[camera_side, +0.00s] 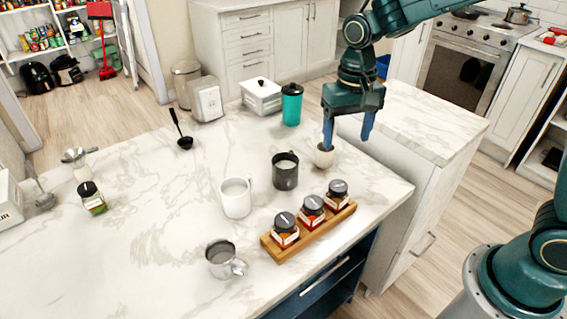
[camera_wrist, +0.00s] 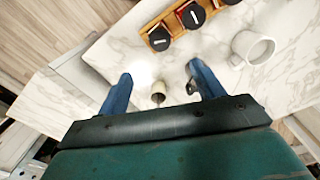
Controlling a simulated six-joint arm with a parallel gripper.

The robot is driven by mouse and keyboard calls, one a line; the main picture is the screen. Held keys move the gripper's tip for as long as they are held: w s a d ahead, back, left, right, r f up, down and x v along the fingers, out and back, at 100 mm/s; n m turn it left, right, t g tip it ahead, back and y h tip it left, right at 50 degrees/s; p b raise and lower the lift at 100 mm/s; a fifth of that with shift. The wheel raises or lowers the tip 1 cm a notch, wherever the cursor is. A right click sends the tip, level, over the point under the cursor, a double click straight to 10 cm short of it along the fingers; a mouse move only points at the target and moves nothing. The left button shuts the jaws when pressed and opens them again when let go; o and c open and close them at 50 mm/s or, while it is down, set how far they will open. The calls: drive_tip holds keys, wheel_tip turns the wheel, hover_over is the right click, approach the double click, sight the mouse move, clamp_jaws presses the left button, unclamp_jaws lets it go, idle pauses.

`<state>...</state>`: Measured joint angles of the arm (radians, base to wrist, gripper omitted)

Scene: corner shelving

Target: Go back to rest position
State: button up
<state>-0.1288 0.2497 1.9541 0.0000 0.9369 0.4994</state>
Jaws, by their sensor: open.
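My gripper (camera_side: 348,143) hangs above the right edge of the marble counter, fingers pointing down and apart. Nothing is held between them. A small cream cup (camera_side: 324,155) stands on the counter just below the left finger; I cannot tell from the side whether they touch. In the wrist view, my gripper (camera_wrist: 160,72) has both blue fingers spread, and a small cup (camera_wrist: 158,88) shows in the gap between them, lower down.
Near it on the counter (camera_side: 150,225) are a black mug (camera_side: 285,172), a white mug (camera_side: 236,198), a metal cup (camera_side: 222,259), and a wooden rack (camera_side: 272,246) with three jars. A teal tumbler (camera_side: 291,105) stands behind. A lower cabinet (camera_side: 425,115) adjoins at right.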

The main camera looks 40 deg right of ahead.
drive_tip(key=shift+r, duration=0.1)
drive_tip(key=s+d+r+n+t, duration=0.2)
drive_tip(key=s+r, duration=0.2)
drive_tip(key=s, duration=0.6)
drive_tip(key=s+d+r+n+t, duration=0.2)
drive_tip(key=s+r, duration=0.3)
drive_tip(key=s, duration=0.5)
drive_tip(key=shift+s+d+r+t, duration=0.3)
drive_tip(key=shift+d+t, duration=0.2)
drive_tip(key=shift+t, duration=0.3)
drive_tip(key=shift+c, duration=0.2)
